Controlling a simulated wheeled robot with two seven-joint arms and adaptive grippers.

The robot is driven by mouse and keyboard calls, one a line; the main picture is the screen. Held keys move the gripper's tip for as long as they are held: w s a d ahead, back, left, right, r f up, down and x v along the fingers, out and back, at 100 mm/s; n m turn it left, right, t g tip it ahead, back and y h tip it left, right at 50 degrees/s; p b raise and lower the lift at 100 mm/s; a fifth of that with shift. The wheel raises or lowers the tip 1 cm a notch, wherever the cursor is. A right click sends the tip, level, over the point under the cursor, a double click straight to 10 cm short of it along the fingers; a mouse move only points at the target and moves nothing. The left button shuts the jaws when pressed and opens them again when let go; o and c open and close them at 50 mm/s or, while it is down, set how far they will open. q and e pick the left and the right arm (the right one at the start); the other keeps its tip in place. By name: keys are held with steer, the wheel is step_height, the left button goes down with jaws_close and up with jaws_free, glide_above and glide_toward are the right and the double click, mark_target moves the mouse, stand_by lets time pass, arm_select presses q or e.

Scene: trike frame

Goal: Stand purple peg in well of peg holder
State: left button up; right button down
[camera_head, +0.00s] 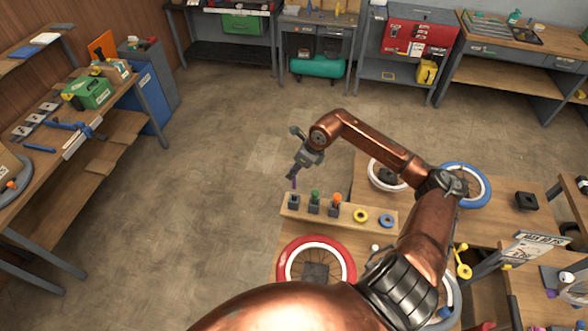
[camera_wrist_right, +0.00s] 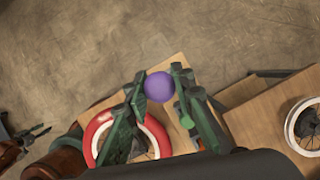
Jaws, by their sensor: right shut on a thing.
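The purple peg (camera_head: 294,184) is in my right gripper (camera_head: 293,176), above the left end of the peg holder (camera_head: 346,223). It looks roughly upright over the leftmost dark well (camera_head: 293,201); I cannot tell whether its lower end is inside. The right wrist view shows the peg's round purple top (camera_wrist_right: 159,87) between the two green fingers of the right gripper (camera_wrist_right: 160,82), which is shut on it. The holder is a wooden board. A green peg (camera_head: 315,195) and an orange peg (camera_head: 336,198) stand in its other wells.
A yellow ring (camera_head: 360,215) and a blue ring (camera_head: 386,220) lie on the board's right part. A red-rimmed wheel (camera_head: 283,268) lies in front, and white (camera_head: 375,178) and blue (camera_head: 485,178) wheels lie behind. Open floor is left of the holder.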

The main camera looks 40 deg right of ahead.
mark_target(294, 180)
steer(key=shift+b, duration=0.4)
steer(key=shift+f+b, duration=2.2)
steer(key=shift+f, duration=0.7)
steer(key=shift+b, duration=0.65)
steer(key=shift+f+b, duration=2.6)
steer(key=shift+f, duration=0.65)
steer(key=c, duration=1.6)
jaws_free()
steer(key=v, duration=1.2)
